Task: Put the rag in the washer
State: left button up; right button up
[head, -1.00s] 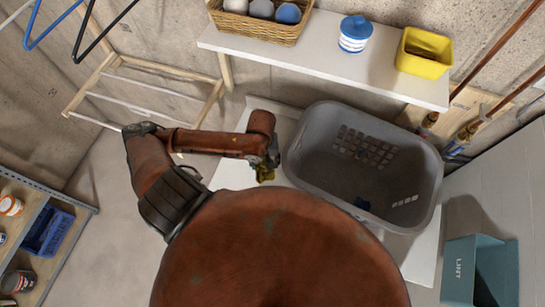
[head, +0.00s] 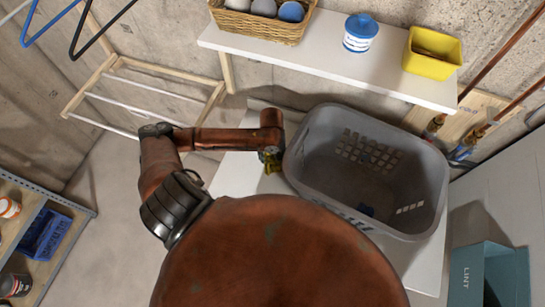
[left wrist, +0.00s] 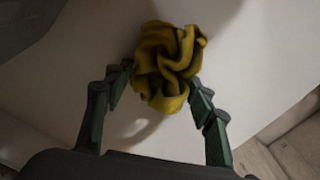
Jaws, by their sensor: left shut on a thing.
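The rag (left wrist: 168,62) is a crumpled dark yellow cloth. In the left wrist view it sits between the two fingertips of my left gripper (left wrist: 164,85), which is shut on it. In the head view my left gripper (head: 268,153) points down, with a little of the rag (head: 272,166) showing below it. Both are just left of the grey laundry basket, above a white flat top (head: 232,172). This top may belong to the washer, but no door or opening shows. My right gripper is not in view.
The grey laundry basket (head: 432,180) stands on the white top with a small dark blue thing inside. A white shelf (head: 330,48) above it bears a wicker basket, a tub and a yellow bin (head: 432,62). A teal lint bin (head: 468,275) is at lower right.

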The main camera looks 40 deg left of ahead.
pick_arm(q)
jog(key=shift+f, duration=0.15)
jog(key=o, duration=0.9)
jog(key=shift+o, duration=0.2)
